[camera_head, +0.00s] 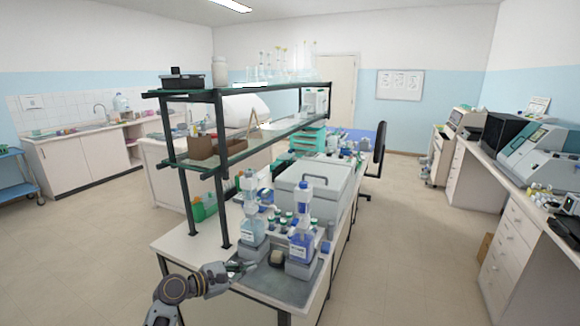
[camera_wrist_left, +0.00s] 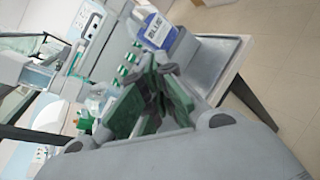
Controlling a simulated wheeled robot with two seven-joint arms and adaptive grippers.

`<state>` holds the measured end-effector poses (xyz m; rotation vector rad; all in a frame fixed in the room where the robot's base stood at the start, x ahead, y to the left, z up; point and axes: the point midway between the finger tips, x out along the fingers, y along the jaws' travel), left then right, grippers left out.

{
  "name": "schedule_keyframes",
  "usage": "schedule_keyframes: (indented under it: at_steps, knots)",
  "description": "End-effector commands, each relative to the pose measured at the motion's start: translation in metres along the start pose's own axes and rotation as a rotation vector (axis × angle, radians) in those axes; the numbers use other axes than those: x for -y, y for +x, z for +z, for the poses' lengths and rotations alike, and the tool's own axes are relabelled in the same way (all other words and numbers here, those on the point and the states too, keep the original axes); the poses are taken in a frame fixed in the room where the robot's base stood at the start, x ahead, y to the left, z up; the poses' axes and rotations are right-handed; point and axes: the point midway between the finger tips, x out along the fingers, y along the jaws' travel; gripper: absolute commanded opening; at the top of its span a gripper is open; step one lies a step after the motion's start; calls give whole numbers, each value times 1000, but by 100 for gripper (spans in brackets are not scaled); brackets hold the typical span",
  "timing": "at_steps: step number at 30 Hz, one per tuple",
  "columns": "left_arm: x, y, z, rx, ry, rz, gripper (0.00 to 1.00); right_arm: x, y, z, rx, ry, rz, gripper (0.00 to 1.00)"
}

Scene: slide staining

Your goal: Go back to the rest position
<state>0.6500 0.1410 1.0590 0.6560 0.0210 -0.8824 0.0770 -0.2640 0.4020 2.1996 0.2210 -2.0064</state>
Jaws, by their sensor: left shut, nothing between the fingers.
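My left gripper (camera_head: 243,267) is low in the middle of the head view, at the near left edge of the grey tray on the island bench. It is shut with nothing held. In the left wrist view its green-padded fingers (camera_wrist_left: 155,95) come together in the middle. Two bottles stand on the tray: a clear one with light blue liquid (camera_head: 252,232) and one with dark blue liquid (camera_head: 301,240). The dark blue bottle also seems to show in the left wrist view (camera_wrist_left: 157,32). My right gripper is in neither view.
A black-framed glass shelf (camera_head: 222,165) rises at the left of the bench. A large grey box (camera_head: 322,190) stands behind the bottles. The floor (camera_head: 400,240) at the right is clear.

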Motion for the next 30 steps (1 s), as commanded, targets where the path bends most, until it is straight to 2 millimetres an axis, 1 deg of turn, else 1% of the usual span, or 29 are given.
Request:
schedule_keyframes:
  at_steps: [1, 3, 8, 9, 15, 23, 30]
  knots:
    - [15, -3, -5, -28, 67, -24, 0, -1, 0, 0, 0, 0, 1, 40]
    - [33, -7, -12, -66, 168, -59, 0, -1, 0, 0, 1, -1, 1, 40]
    - [72, -20, -26, -144, 398, -150, 0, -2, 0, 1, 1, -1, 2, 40]
    - [82, -24, -29, -161, 455, -176, 0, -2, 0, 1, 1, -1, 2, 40]
    - [126, -47, -45, -237, 729, -310, 0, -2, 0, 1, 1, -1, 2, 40]
    - [175, -84, -60, -302, 1064, -512, 0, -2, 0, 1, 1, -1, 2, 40]
    - [212, -126, -70, -330, 1345, -724, 0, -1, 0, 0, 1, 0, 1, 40]
